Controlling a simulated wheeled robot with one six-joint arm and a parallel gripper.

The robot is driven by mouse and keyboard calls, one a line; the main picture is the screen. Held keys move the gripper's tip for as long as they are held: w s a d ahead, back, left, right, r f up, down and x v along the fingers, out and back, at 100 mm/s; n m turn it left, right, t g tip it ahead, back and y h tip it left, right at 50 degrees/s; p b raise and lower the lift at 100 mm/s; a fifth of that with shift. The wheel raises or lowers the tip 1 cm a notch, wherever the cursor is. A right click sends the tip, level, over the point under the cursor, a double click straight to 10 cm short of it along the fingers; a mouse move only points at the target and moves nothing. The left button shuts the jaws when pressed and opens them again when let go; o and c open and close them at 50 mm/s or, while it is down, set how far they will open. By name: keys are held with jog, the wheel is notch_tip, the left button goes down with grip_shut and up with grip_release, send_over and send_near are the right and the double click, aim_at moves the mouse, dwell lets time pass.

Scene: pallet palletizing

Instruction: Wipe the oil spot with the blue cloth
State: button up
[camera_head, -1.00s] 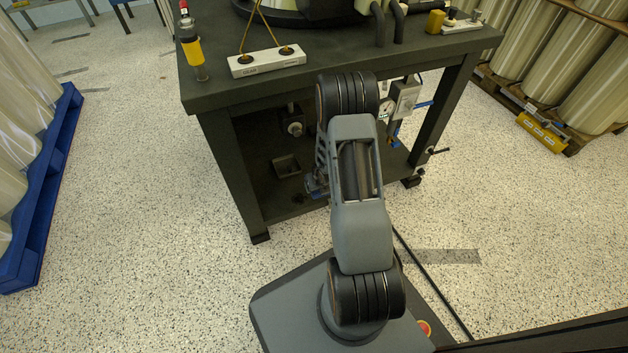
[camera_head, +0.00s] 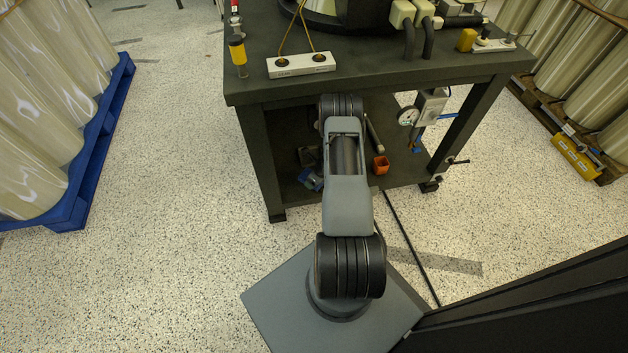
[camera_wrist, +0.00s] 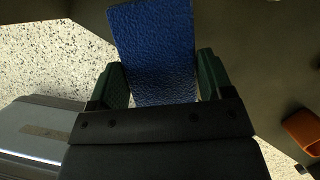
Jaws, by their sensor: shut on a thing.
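The blue cloth (camera_wrist: 153,40) is a textured blue rectangle in the wrist view. It sits between the two dark green fingers of my gripper (camera_wrist: 160,80), which is shut on it. The cloth extends past the fingertips toward the top of the picture. In the head view my gripper is hidden by my own arm; a small patch of blue (camera_head: 311,180) shows left of the arm under the bench, and I cannot tell whether it is the cloth. I cannot make out an oil spot in either view.
The dark bench (camera_head: 245,92) stands over a lower shelf. An orange bin (camera_head: 381,165) on that shelf also shows in the wrist view (camera_wrist: 303,130). A gauge (camera_head: 408,116) hangs under the bench. A blue pallet (camera_head: 98,150) with rolls stands left. Speckled floor lies open between.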

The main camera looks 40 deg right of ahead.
aim_at(313, 191)
jog(key=shift+w+a+n, duration=0.2)
jog(key=shift+n, duration=0.1)
jog(key=shift+a+f, duration=0.1)
jog(key=shift+f, duration=0.1)
jog(key=shift+f+b, duration=2.05)
jog(key=shift+f, duration=0.6)
jog(key=shift+f+b, duration=0.65)
jog(key=shift+s+d+r, duration=0.1)
jog(key=shift+s+d, duration=0.15)
jog(key=shift+d, duration=0.35)
jog(key=shift+s+d+r, duration=0.1)
jog(key=shift+s+d, duration=0.15)
jog(key=shift+d, duration=0.35)
jog(key=shift+s+d+f+b, duration=0.1)
jog(key=shift+s+d, duration=0.25)
jog(key=shift+d, duration=0.4)
jog(key=shift+s+d+f+b, duration=0.15)
jog(key=shift+s+d, duration=0.25)
jog(key=shift+d, duration=0.3)
jog(key=shift+s+d+f+b, duration=0.1)
jog(key=shift+s+d, duration=0.25)
jog(key=shift+d, duration=0.4)
jog(key=shift+r, duration=0.1)
